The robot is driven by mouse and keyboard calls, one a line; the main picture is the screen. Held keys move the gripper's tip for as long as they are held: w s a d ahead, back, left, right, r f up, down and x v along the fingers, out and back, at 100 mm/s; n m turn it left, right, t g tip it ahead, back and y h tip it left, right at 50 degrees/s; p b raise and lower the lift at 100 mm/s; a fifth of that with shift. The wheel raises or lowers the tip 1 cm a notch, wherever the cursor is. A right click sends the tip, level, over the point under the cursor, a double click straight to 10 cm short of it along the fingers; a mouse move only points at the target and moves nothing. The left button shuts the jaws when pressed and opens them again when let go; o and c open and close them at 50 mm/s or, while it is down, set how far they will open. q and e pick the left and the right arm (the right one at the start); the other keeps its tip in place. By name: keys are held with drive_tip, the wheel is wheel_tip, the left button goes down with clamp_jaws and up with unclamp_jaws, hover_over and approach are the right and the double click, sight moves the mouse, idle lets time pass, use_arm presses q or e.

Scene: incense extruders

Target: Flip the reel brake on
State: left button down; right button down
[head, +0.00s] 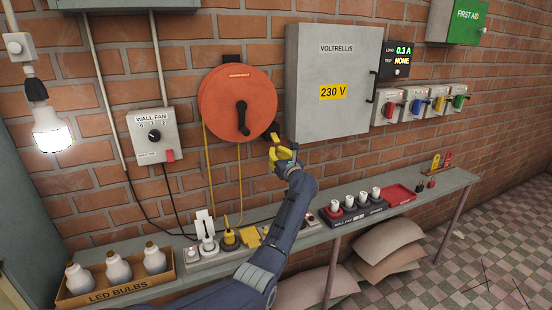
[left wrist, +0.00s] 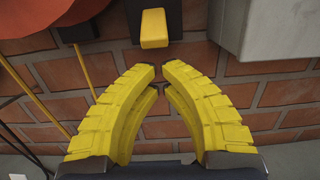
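The orange cable reel (head: 238,103) hangs on the brick wall with a black crank at its middle; its edge shows at the top left in the left wrist view (left wrist: 75,10). The reel brake is a small yellow-tipped lever (head: 275,138) on a dark mount at the reel's lower right. In the left wrist view the yellow tip (left wrist: 154,28) is at top centre. My left gripper (head: 277,153) is just below the lever. In the left wrist view its yellow fingers (left wrist: 157,78) come nearly together at the tips, with nothing between them. My right gripper is not in view.
A grey electrical cabinet (head: 332,82) is close to the right of the lever. Yellow cord (head: 209,170) hangs below the reel. The shelf (head: 400,208) beneath holds bulbs, sockets and a red tray (head: 398,193). A wall fan switch (head: 153,136) is to the left.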

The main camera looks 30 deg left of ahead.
sight(277, 141)
use_arm(q)
drive_tip(key=shift+s+d+r, duration=0.2)
drive_tip(key=shift+r, duration=0.45)
drive_tip(key=shift+s+d+r+g, duration=0.1)
drive_tip(key=shift+g, duration=0.2)
drive_tip(key=shift+s+d+r+g+h, duration=0.15)
drive_tip(key=shift+d+r+g+h, duration=0.2)
drive_tip(key=shift+h, duration=0.45)
drive_tip(key=r+g+h, duration=0.2)
drive_tip(key=h, duration=0.1)
drive_tip(key=s+d+r+g+h, duration=0.1)
drive_tip(key=h, duration=0.1)
drive_tip(key=shift+d+g, duration=0.1)
drive_tip(key=shift+g, duration=0.15)
drive_tip(key=shift+r, duration=0.2)
drive_tip(key=shift+r, duration=0.65)
